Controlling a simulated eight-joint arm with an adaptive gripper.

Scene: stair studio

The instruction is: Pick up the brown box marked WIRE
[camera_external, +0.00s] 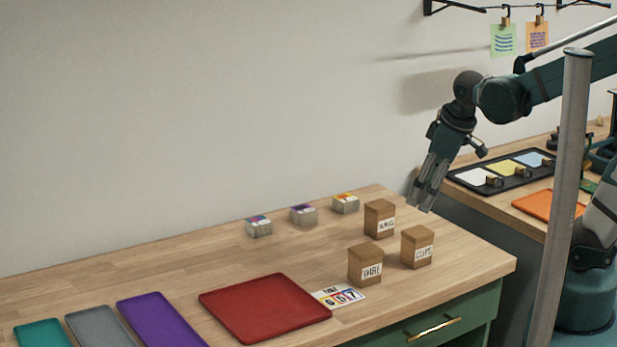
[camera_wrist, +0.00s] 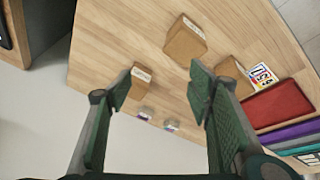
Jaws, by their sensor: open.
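The brown box marked WIRE (camera_external: 365,265) stands upright on the wooden table, beside a number card. In the wrist view the brown box next to the card (camera_wrist: 233,70) appears to be this one, partly hidden by the right finger. A brown box marked CLIPS (camera_external: 416,248) stands to its right and another brown box (camera_external: 379,219), its label hard to read, stands behind. My gripper (camera_external: 428,196) is open and empty, pointing down above the table's back right side, away from the WIRE box. Its fingers also show in the wrist view (camera_wrist: 163,88).
A red tray (camera_external: 262,308) and the number card (camera_external: 339,295) lie left of the WIRE box. Several small containers (camera_external: 303,215) stand near the wall. Purple (camera_external: 160,319), grey and teal trays lie at the front left. A grey post (camera_external: 562,190) stands at right.

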